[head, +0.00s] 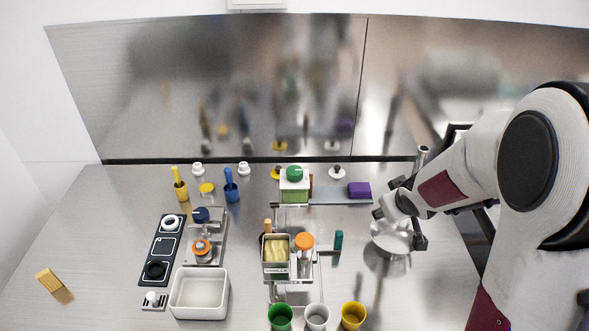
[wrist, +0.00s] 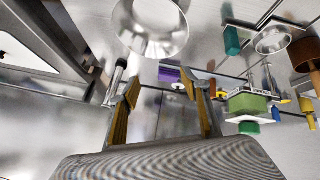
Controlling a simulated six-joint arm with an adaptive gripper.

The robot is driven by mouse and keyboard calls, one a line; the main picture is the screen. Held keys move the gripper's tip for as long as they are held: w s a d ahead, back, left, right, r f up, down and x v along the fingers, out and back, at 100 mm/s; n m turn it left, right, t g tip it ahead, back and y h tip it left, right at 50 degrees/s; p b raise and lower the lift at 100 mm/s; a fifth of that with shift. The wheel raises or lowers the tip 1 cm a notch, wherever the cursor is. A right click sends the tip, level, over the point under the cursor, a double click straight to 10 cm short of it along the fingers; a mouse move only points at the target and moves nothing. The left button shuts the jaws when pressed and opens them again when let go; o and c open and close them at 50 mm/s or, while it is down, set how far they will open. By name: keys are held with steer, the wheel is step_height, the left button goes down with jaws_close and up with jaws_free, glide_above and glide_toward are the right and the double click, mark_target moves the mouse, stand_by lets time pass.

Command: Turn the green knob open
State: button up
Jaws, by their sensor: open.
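The green knob (head: 294,173) is round and sits on a white block with a green lower part at the back middle of the counter. In the wrist view the green knob (wrist: 249,128) shows at the right, beside the white plate and green block, with the scene turned upside down. My gripper (head: 400,226) is at the right, above a metal bowl and well apart from the knob. In the wrist view my gripper (wrist: 165,103) has its two fingers spread with nothing between them. How far the knob is turned cannot be told.
The metal bowl (head: 392,238) is under my gripper. A purple block (head: 359,189) lies on a grey strip right of the knob. An orange-lidded jar (head: 304,241) and a tub (head: 276,256) stand in front. Green (head: 280,317), white (head: 317,317) and yellow (head: 353,315) cups line the front.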

steer(key=w+a+f+n+t+y, duration=0.1)
steer(key=w+a+f+n+y, duration=0.1)
steer(key=w+a, duration=0.25)
steer(key=n+t+y, duration=0.1)
steer(key=n+y, duration=0.2)
steer(key=y, duration=0.5)
glide_toward(295, 170)
steer(key=shift+w+a+f, duration=0.15)
steer(key=shift+w+f, duration=0.25)
steer(key=shift+f, duration=0.15)
steer(key=shift+w+a+f, duration=0.2)
steer(key=shift+w+f, duration=0.25)
steer(key=shift+f, duration=0.05)
steer(key=shift+s+a+r+y, duration=0.1)
steer(key=shift+a+r+y, duration=0.2)
steer(key=shift+r, duration=0.1)
steer(key=shift+x, duration=3.9)
steer(key=c, duration=1.1)
